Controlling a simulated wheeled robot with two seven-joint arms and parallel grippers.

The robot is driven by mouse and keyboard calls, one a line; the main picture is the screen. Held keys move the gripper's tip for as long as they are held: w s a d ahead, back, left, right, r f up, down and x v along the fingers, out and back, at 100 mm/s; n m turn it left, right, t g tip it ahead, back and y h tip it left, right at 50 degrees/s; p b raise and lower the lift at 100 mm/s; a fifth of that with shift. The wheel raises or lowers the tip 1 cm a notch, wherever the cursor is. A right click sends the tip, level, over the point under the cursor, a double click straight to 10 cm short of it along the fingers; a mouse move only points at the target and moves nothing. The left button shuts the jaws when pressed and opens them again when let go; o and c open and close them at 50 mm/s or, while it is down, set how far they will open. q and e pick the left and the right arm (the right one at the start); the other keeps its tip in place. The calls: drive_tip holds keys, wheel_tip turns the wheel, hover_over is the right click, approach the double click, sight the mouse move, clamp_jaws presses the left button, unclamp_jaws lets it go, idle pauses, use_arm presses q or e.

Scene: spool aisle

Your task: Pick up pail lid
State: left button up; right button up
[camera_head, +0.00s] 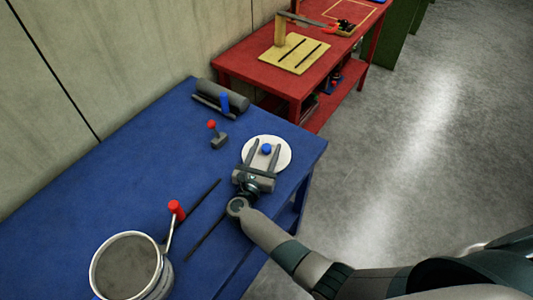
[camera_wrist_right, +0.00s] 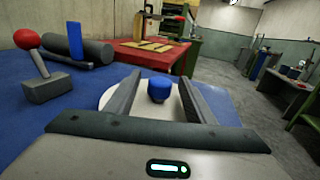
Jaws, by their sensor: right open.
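The pail lid (camera_head: 282,161) is a white disc with a blue knob (camera_head: 266,149), lying on the blue table near its right end. My right gripper (camera_head: 266,147) is open over the lid, with one finger on each side of the knob. In the right wrist view the blue knob (camera_wrist_right: 159,89) stands between the two fingers, apart from both, and the white lid (camera_wrist_right: 112,95) shows partly behind them. I cannot tell how high the fingers are above the lid. My left gripper is not in view.
A grey pail (camera_head: 157,284) stands at the front left of the blue table (camera_head: 110,185). A red-knobbed lever (camera_head: 174,207), a small red-knobbed block (camera_head: 219,141) and a dark cylinder (camera_head: 222,96) are nearby. A red table (camera_head: 300,82) stands beyond; grey floor lies right.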

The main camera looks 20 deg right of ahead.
drive_tip(key=shift+w+d, duration=0.3)
drive_tip(key=shift+w, duration=0.05)
clamp_jaws()
drive_tip(key=shift+a+r, duration=0.1)
drive_tip(key=shift+r, duration=0.1)
idle(0.3)
